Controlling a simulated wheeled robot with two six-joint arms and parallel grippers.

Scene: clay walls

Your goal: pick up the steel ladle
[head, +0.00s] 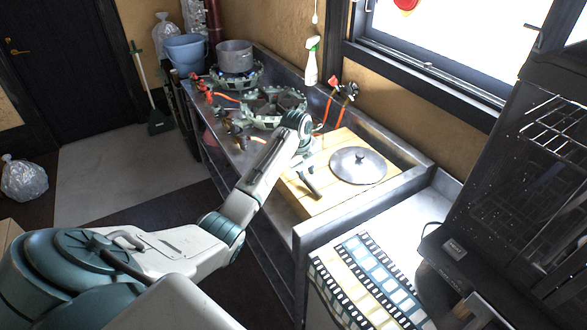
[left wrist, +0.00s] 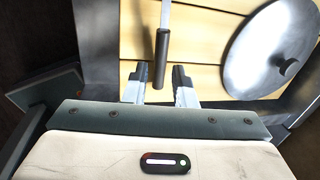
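The steel ladle shows in the left wrist view as a dark handle (left wrist: 162,58) with a thin metal shaft running to the top edge. It lies over a pale wooden board (left wrist: 205,52). Its bowl is out of that frame. My left gripper (left wrist: 160,84) is open, with one finger on each side of the handle's near end and gaps between; I cannot tell their height difference. In the head view my left gripper (head: 301,150) is over the board (head: 322,203), where a dark handle (head: 309,183) shows beside it. My right gripper is not in view.
A round metal lid (head: 358,165) lies on the board, right of the handle. Gas burners (head: 272,107), a grey pot (head: 234,57) and red-handled valves (head: 343,88) stand farther along the counter. A spray bottle (head: 311,62) is by the wall. A black oven rack (head: 540,160) stands at right.

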